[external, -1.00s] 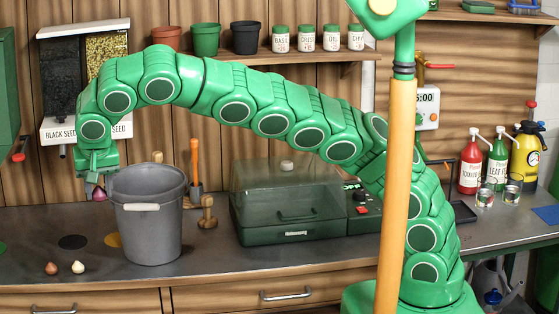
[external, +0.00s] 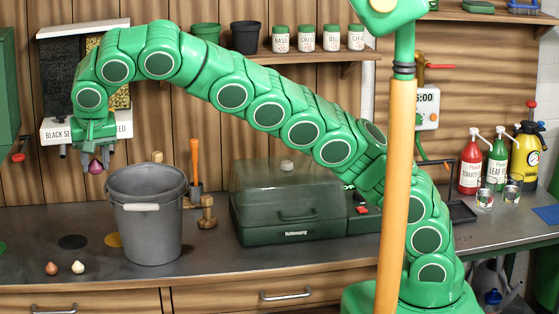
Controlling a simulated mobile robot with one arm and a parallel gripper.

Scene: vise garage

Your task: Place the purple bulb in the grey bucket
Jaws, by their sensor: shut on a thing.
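The purple bulb (external: 95,166) is held between the fingers of my gripper (external: 97,158), which is shut on it. The bulb hangs in the air at about the height of the bucket's rim or slightly above, to the left of the bucket in the picture. The grey bucket (external: 146,222) stands upright on the workbench, with a pale handle grip on its front. The bucket's floor is hidden from this view.
A brown bulb (external: 51,268) and a cream bulb (external: 78,267) lie at the bench's front left. A wooden-handled tool (external: 207,213) and an orange-handled tool (external: 196,175) are right of the bucket. A green lidded box (external: 287,205) stands farther right. A seed dispenser (external: 60,130) hangs behind my gripper.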

